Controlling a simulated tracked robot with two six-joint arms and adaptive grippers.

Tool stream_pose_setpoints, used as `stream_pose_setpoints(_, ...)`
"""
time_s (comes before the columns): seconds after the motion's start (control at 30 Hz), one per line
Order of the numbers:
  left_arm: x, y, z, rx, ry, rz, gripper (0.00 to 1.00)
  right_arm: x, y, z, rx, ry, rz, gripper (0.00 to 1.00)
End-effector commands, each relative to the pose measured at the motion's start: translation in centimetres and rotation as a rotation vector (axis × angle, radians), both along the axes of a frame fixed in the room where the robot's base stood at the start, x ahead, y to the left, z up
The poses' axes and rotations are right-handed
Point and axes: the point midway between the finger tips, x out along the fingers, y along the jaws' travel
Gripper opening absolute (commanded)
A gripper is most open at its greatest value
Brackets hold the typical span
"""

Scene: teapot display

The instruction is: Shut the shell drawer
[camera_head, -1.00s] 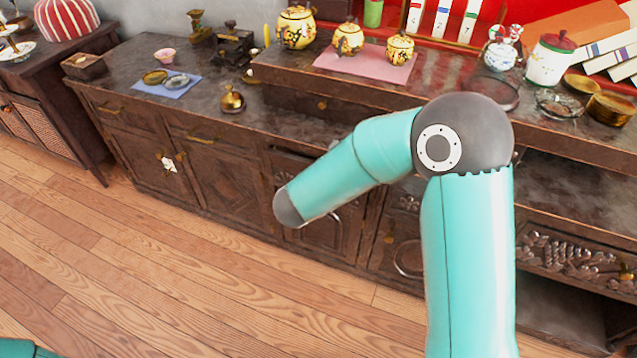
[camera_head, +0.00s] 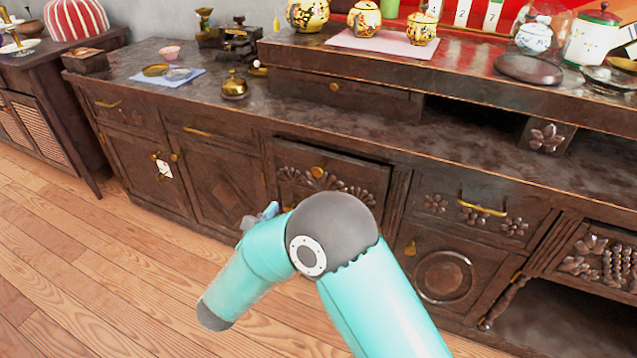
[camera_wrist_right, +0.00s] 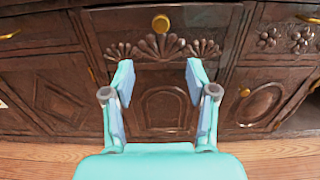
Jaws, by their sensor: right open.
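The shell drawer (camera_head: 340,188) is a dark carved wooden drawer front with shell reliefs and a brass knob (camera_head: 317,172). It stands out a little from the cabinet, with a dark gap along its top edge. In the right wrist view the shell drawer (camera_wrist_right: 158,46) is straight ahead, its knob at the top middle. My right gripper (camera_wrist_right: 160,78) is open and empty, its fingers spread in front of and below the shells, apart from the drawer as far as I can tell. In the head view my arm hides most of this gripper. My left gripper is out of view.
The cabinet top (camera_head: 385,132) runs above the drawer. A brass bell (camera_head: 234,88) and a blue cloth (camera_head: 168,77) lie on it at left. A drawer with a brass handle (camera_head: 482,208) is to the right. The wooden floor (camera_head: 90,270) in front is clear.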

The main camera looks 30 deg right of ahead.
Motion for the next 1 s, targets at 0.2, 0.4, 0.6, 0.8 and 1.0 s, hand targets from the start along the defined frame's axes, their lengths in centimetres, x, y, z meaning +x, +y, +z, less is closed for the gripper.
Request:
stream_pose_setpoints(0.2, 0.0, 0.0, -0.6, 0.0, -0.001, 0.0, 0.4, 1.5, -2.3, 0.0, 0.003, -0.002, -0.007, 0.57)
stream_pose_setpoints(0.4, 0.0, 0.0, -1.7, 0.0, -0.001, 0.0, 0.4, 4.1, -5.5, -0.1, 0.003, -0.003, -0.008, 0.57)
stream_pose_setpoints(0.6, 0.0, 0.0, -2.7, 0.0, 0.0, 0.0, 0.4, 6.8, -9.0, -0.1, 0.002, -0.002, -0.008, 0.57)
stream_pose_setpoints(0.8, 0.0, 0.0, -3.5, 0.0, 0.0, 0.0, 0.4, 8.9, -11.6, 0.0, 0.002, -0.002, -0.006, 0.57)
stream_pose_setpoints(1.0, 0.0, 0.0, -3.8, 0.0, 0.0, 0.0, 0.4, 10.0, -12.9, 0.1, 0.001, 0.0, -0.002, 0.57)
